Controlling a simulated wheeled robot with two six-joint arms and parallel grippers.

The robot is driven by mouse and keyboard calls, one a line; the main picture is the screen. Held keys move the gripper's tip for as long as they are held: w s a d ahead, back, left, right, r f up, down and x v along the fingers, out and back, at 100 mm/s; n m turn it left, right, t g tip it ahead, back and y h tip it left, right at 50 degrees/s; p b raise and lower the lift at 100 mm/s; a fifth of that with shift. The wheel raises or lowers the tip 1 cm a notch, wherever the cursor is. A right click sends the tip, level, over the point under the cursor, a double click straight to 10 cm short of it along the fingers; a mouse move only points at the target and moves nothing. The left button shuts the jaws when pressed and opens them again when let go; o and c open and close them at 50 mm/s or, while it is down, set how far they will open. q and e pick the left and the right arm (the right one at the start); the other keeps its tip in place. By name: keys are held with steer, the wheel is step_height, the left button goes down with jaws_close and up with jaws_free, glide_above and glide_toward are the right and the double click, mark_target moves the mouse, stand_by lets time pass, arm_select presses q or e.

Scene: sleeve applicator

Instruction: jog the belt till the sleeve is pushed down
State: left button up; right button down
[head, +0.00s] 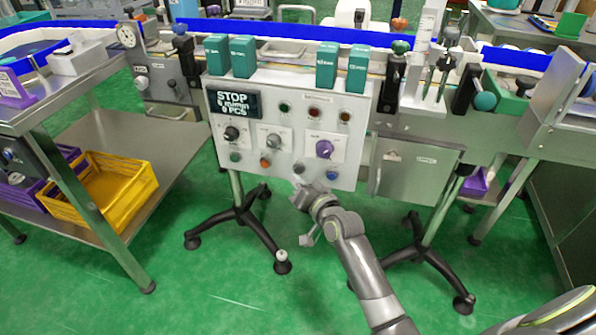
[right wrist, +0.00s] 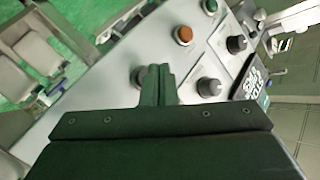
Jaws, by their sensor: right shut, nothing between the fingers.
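The grey control panel (head: 289,95) stands upright in the head view. Its display (head: 234,103) reads STOP, with speed and piece lines showing zeros. My right gripper (head: 302,185) is at the panel's lower edge, shut and empty. In the right wrist view its fingertips (right wrist: 158,72) are close to a greyish button (right wrist: 139,76); I cannot tell if they touch it. An orange button (head: 266,162) and a green button (head: 236,157) are to the left in the same row; a blue button (head: 331,174) is to the right. I cannot make out the sleeve. My left gripper is out of view.
The conveyor with blue rails (head: 515,58) runs behind the panel. A yellow crate (head: 120,190) is on the left shelf. Black-footed stands (head: 240,215) are under the panel.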

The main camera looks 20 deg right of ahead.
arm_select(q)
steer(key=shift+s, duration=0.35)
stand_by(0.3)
arm_select(e)
steer(key=shift+w, duration=0.1)
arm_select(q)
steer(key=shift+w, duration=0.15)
arm_select(e)
steer(key=shift+w+d, duration=0.25)
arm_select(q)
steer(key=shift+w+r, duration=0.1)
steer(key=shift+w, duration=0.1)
